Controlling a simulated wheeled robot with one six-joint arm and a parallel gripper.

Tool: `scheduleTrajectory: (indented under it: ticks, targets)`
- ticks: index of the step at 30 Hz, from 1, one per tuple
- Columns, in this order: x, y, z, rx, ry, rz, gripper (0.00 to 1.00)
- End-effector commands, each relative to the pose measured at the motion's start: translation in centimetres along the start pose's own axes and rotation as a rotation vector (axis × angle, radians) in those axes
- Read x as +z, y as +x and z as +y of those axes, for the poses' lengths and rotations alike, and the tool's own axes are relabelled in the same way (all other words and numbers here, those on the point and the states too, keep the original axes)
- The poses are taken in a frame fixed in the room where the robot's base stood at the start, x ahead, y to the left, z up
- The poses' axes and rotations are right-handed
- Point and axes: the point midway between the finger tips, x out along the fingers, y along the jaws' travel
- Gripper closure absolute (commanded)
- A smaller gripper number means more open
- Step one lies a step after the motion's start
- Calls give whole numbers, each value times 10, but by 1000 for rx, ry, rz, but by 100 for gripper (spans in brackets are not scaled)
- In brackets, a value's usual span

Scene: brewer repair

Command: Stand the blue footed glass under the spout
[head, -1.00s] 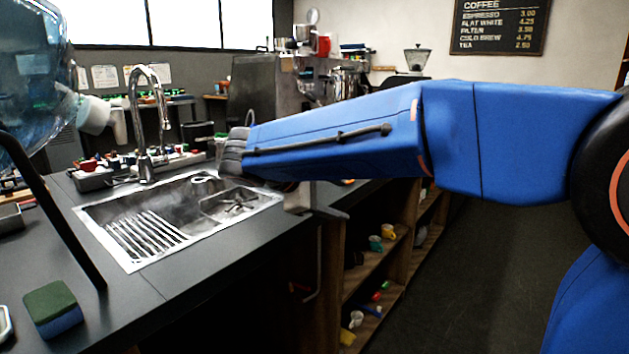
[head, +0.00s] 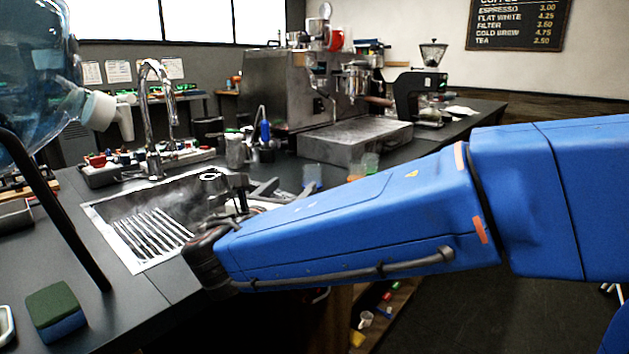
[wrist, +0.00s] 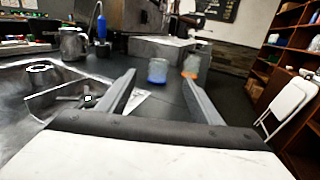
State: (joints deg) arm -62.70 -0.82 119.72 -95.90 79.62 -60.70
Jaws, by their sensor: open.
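The blue footed glass (wrist: 157,71) stands upright on the dark counter in the wrist view, ahead of my gripper and between its fingers in the picture. It is clear above with a blue base, and shows in the head view (head: 312,176) beyond my gripper. My gripper (head: 262,188) is open and empty near the sink's right side; its two fingers (wrist: 158,80) point at the glass without touching it. The espresso machine (head: 290,85) stands behind, with its brewing head and handle (head: 354,82) over a grey drip tray (head: 355,140). A spout is too small to make out.
A metal pitcher (head: 235,150) and blue-handled tool (head: 265,132) stand left. The sink (head: 150,225) and tall faucet (head: 150,110) lie left.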

Motion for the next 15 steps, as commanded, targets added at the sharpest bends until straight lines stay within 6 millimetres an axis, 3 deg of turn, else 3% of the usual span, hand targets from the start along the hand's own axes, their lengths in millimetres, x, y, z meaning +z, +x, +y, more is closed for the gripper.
scheduleTrajectory:
  ticks: [15]
  targets:
    - [-1,82,-2,-5,2,2,41]
